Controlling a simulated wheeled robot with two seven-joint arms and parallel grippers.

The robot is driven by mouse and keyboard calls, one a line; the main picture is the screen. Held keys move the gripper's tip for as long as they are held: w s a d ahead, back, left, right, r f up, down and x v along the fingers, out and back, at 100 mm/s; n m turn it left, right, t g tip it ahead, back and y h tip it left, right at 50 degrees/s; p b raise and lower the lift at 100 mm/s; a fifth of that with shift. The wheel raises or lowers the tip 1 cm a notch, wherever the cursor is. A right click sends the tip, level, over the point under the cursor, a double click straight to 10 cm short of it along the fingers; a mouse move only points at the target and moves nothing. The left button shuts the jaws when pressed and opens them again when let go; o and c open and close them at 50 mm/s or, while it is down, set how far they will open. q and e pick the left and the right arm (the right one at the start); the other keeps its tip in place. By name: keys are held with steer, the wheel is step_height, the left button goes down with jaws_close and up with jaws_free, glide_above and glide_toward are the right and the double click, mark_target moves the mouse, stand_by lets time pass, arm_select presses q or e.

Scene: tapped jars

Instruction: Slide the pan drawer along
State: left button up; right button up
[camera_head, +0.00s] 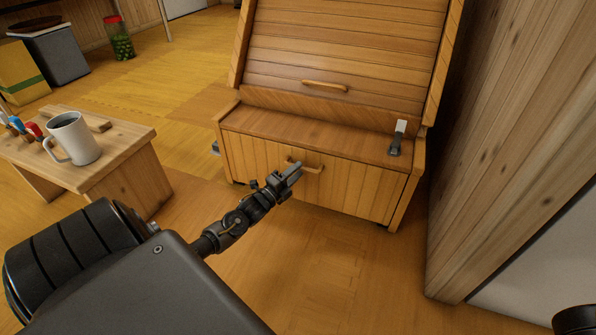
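A wooden cabinet with a slatted, sloping upper front stands ahead of me. Its low plank-faced drawer front (350,188) looks closed, and I take it for the pan drawer. A wooden bar handle (313,169) is on that front, partly hidden behind my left gripper. My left gripper (292,173) reaches in from the lower left, with its fingertips at the handle. I cannot tell whether the fingers are around the bar or just in front of it. My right gripper is not in view.
A grey lever-like fitting (397,139) stands on the cabinet's ledge. A small wooden bench (130,143) with a white mug (75,138) stands at left. A plank wall (500,130) closes off the right. The floor (340,262) before the drawer is clear.

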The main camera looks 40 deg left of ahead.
arm_select(q)
steer(key=shift+w+r, duration=0.1)
steer(key=shift+w, duration=0.5)
jaws_close()
